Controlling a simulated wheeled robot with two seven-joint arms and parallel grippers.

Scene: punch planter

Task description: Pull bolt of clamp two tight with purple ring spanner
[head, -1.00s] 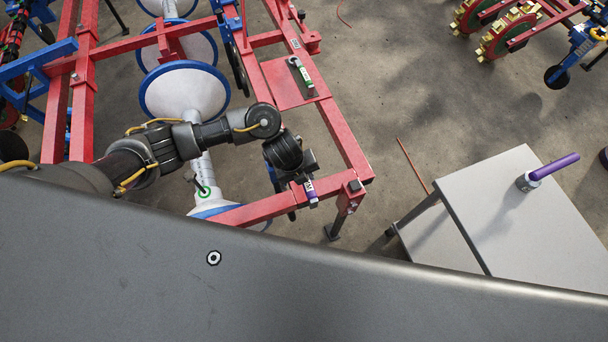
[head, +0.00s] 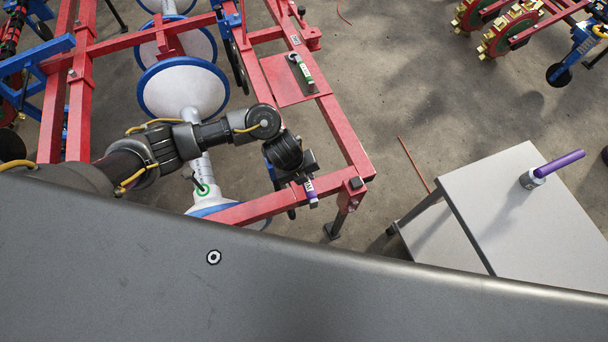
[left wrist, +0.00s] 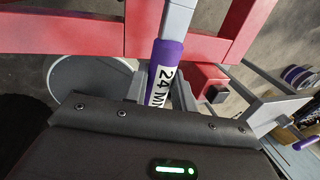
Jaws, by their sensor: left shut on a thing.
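The purple ring spanner (left wrist: 165,72), with a white label reading "24 M", is in my left gripper. In the head view its purple handle (head: 312,198) shows just beyond my left gripper (head: 308,183), over the red frame's near beam. In the left wrist view the spanner's grey shank runs up past the red beam (left wrist: 70,33). The ring end is out of view. I cannot tell which part is clamp two or its bolt. My right gripper is not in view.
The red planter frame (head: 340,135) surrounds the arm, with white, blue-rimmed discs (head: 185,90) below. A tool with a green label (head: 302,70) lies on a red plate. Open floor lies between.

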